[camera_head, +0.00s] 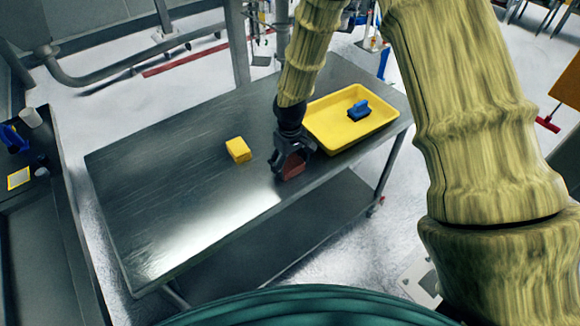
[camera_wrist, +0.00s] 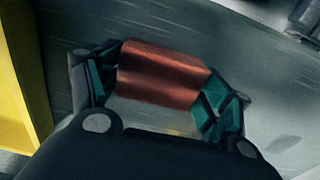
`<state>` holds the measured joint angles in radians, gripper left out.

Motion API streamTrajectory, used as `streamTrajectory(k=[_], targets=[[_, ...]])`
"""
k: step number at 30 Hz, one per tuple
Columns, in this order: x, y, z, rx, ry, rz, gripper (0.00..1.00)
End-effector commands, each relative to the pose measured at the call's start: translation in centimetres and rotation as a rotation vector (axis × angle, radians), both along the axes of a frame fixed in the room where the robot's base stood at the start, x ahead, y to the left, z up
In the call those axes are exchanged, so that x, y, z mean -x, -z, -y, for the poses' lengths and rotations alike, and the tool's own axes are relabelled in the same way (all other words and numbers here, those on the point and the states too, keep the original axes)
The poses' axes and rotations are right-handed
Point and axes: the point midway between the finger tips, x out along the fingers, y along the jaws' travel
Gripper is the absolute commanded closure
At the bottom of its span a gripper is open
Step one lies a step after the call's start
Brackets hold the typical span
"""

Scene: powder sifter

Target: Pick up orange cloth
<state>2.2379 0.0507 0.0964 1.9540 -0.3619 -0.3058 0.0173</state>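The orange cloth (camera_wrist: 163,74) looks like a folded, reddish-orange block. In the wrist view it spans the space between the teal finger pads of my gripper (camera_wrist: 160,88), with a finger against each side. In the head view my gripper (camera_head: 291,157) is low over the front part of the metal table, and the cloth (camera_head: 292,167) shows dark red between its fingers. My gripper appears shut on the cloth. I cannot tell whether the cloth still touches the table top.
A yellow tray (camera_head: 322,137) holding a blue-handled brush (camera_head: 359,110) is just right of my gripper. A yellow sponge-like block (camera_head: 238,150) lies to its left. The metal table's (camera_head: 165,190) left half is clear. A side counter (camera_head: 40,240) stands at far left.

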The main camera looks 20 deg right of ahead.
Motion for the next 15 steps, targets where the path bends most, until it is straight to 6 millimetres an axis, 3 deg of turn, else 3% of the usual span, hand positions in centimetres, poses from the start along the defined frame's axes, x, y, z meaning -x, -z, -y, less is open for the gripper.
streamTrajectory(k=[6, 15], targets=[[0.01, -0.01, 0.0, 0.0, 0.0, 0.0, 0.52], [-0.02, -0.26, 0.02, 0.0, 0.001, 0.0, 0.52]])
